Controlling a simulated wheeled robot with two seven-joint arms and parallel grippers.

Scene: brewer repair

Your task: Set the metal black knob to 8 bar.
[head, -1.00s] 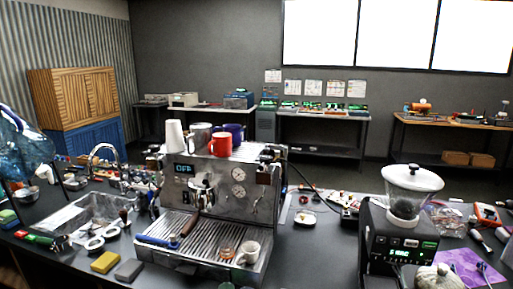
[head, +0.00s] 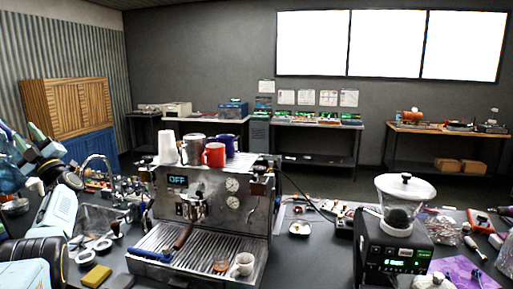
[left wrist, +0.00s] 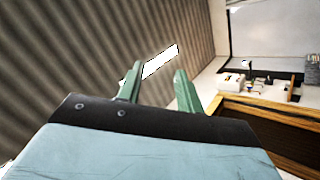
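The espresso machine (head: 215,215) stands on the dark bench in the head view, its display reading OFF. Two round gauges (head: 232,185) are on its front, too small to read. A black knob (head: 261,166) shows at its upper right; I cannot tell its setting or whether it is the metal black knob. My left gripper (head: 22,135) is raised at the far left, well away from the machine. In the left wrist view its two green fingers (left wrist: 158,82) are apart with nothing between them. My right gripper is not in view.
Cups, including a red mug (head: 214,154), stand on the machine. A grinder (head: 395,250) is on the right, and a yellow sponge (head: 96,276) lies at the front left.

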